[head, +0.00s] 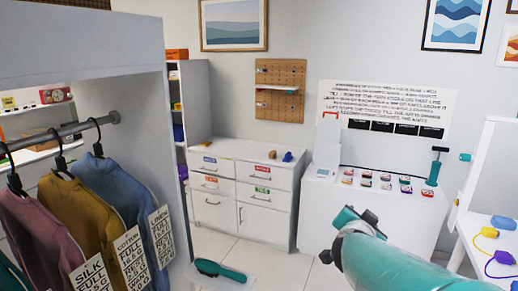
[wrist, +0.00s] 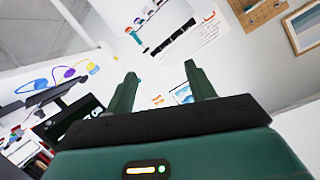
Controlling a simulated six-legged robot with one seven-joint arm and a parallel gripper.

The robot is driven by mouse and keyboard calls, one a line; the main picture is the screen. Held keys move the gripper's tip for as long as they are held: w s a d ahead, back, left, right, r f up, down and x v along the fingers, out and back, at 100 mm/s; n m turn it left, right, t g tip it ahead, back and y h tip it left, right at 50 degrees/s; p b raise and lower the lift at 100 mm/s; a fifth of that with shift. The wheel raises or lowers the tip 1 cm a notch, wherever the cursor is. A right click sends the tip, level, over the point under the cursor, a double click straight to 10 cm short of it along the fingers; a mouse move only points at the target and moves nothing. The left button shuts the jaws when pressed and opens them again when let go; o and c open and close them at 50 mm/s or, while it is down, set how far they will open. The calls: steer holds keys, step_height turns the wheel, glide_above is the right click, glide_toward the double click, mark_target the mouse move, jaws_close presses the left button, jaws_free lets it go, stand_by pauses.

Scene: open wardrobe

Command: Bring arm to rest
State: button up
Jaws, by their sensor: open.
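My teal arm reaches in from the lower right of the head view. My gripper (head: 355,221) points up and to the left there, in front of the white cabinet at the back. In the wrist view my gripper (wrist: 163,90) shows two dark green fingers standing well apart. Nothing is held between them; the wall lies beyond.
Jackets (head: 117,192) with paper tags hang on a rail (head: 62,132) at the left. A green-handled brush (head: 221,271) lies on the floor. A white drawer cabinet (head: 226,212) stands at the back. A white table (head: 487,246) with coloured items is at the right.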

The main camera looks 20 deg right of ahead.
steer(key=s+a+n+t+y, duration=0.1)
steer(key=a+n+y, duration=0.9)
steer(key=a, duration=1.2)
steer(key=s+a+f+n+g, duration=0.2)
steer(key=s, duration=0.4)
steer(key=s+a+f+n+g, duration=0.2)
steer(key=s+f+g, duration=0.1)
steer(key=s, duration=0.4)
steer(key=shift+a+f+g, duration=0.15)
steer(key=shift+a+g, duration=0.15)
steer(key=shift+a, duration=0.05)
steer(key=shift+s, duration=0.1)
steer(key=c, duration=0.4)
steer(key=shift+d, duration=0.25)
